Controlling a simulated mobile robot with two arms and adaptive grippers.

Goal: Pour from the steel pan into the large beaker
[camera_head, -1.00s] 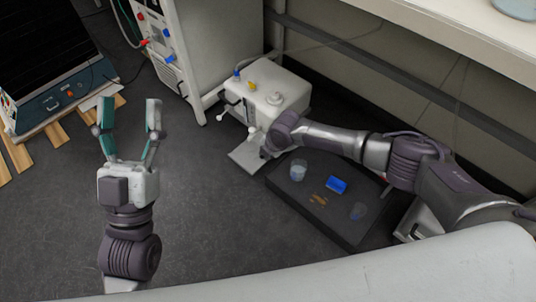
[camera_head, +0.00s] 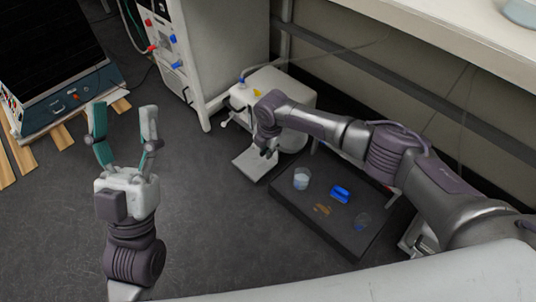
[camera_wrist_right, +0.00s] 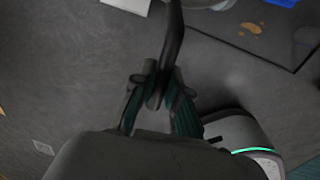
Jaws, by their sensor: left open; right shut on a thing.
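My right gripper (camera_head: 268,152) is beside the front of a white machine. In the right wrist view it (camera_wrist_right: 157,98) is shut on a dark handle (camera_wrist_right: 172,40), which I take to be the steel pan's. Only a pale rounded edge (camera_wrist_right: 208,3) shows at the top of that view, perhaps the pan; its contents are not visible. A clear beaker with pale contents (camera_head: 301,179) stands on the dark tray, to the lower right of the right gripper. Another clear vessel (camera_head: 362,222) stands at the tray's right. My left gripper (camera_head: 124,138) is open and empty.
The dark tray (camera_head: 335,243) also holds a blue object (camera_head: 340,194) and small brown pieces (camera_head: 322,209). The white machine (camera_head: 298,97) has a flat pale plate (camera_head: 252,166) in front. A pale shelf (camera_head: 460,45) runs above right. Floor is clear at centre left.

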